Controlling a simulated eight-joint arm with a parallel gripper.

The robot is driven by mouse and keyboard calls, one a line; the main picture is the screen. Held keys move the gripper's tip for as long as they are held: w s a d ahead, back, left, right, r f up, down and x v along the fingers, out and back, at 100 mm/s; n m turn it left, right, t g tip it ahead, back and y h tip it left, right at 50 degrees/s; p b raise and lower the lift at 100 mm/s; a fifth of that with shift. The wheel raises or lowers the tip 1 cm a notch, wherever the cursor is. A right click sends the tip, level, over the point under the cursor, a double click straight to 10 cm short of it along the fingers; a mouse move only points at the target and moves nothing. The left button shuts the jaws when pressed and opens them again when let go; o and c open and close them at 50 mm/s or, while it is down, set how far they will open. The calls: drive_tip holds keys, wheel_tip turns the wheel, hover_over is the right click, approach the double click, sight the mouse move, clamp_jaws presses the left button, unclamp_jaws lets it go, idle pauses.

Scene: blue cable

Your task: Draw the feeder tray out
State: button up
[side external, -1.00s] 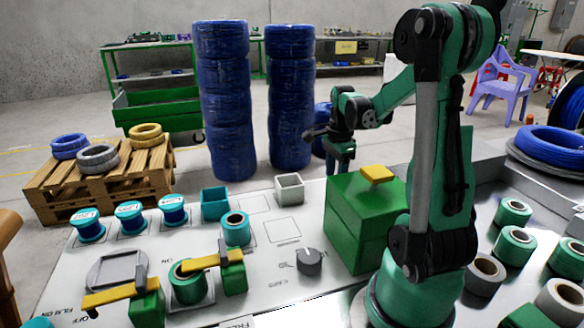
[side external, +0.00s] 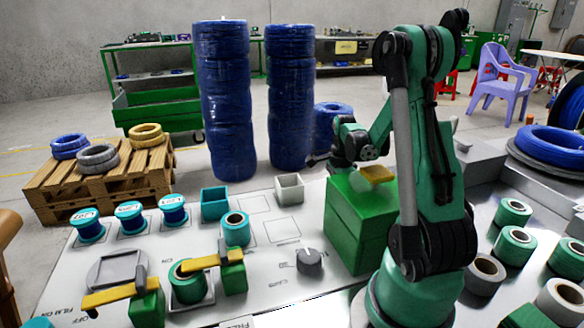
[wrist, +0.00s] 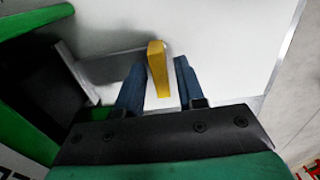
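The green feeder box (side external: 350,225) stands on the white panel, with a yellow bar (side external: 376,174) at its top in the side view. In the wrist view the yellow bar (wrist: 157,70) stands between my two dark blue fingers. My gripper (wrist: 157,88) is open, with a finger on each side of the bar. A grey edge (wrist: 112,66) runs left from the bar, beside the dark opening and green walls of the box. In the side view my fingertips are hidden around the box top.
A dark knob (side external: 309,261) and an empty white bin (side external: 289,188) are left of the box. Teal spools (side external: 236,228) and yellow-handled levers (side external: 212,260) are further left. Several green and grey rolls (side external: 515,246) stand to the right. The panel just left of the box is mostly clear.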

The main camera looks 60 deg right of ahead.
clamp_jaws()
idle(1.2)
